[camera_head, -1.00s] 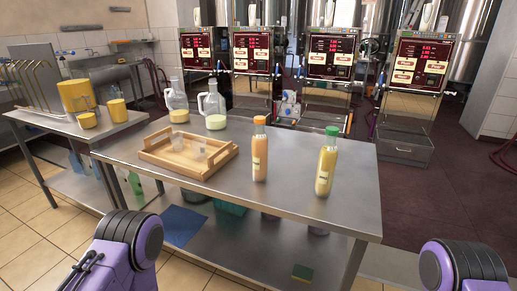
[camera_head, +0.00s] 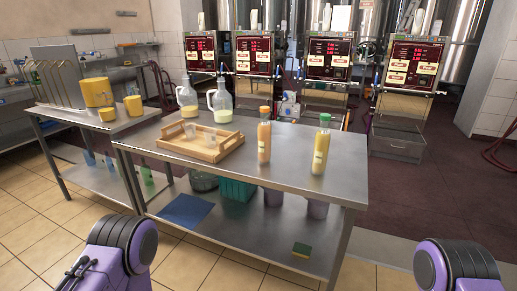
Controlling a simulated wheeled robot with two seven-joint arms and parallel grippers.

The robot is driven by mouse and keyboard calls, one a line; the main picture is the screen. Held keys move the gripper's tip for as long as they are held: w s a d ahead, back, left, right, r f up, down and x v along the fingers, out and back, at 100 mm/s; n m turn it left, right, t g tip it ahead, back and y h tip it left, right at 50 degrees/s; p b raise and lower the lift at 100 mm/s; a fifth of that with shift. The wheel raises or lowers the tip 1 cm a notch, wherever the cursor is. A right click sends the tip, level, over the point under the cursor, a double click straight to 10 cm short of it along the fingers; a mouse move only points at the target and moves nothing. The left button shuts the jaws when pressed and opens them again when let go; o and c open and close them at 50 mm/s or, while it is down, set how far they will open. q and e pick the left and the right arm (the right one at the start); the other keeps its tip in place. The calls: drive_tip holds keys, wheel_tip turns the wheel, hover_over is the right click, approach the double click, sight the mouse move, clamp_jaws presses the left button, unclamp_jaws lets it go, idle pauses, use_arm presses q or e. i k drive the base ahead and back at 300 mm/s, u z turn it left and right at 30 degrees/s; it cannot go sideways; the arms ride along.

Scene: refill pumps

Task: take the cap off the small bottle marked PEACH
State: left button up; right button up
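Two small bottles stand upright on the steel table (camera_head: 225,172). One has an orange cap (camera_head: 265,112) and orange contents (camera_head: 264,142). The other, to its right, has a green cap (camera_head: 325,121) and yellow contents (camera_head: 321,151). Both caps are on. Each bottle has a small label, too small to read, so I cannot tell which is marked PEACH. Purple and black parts of my two arms show at the bottom left and bottom right, well short of the bottles. Neither gripper's fingertips are in view.
A wooden tray (camera_head: 231,146) with clear cups stands left of the bottles. Two large jugs (camera_head: 188,99) (camera_head: 220,101) stand behind it. A side table with yellow containers (camera_head: 98,92) is at left. Dispensing machines (camera_head: 413,65) line the back. The table's right end is clear.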

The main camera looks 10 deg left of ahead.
sight(264, 127)
drive_tip(key=u, duration=0.9)
drive_tip(key=i, duration=0.4)
drive_tip(key=z, duration=0.85)
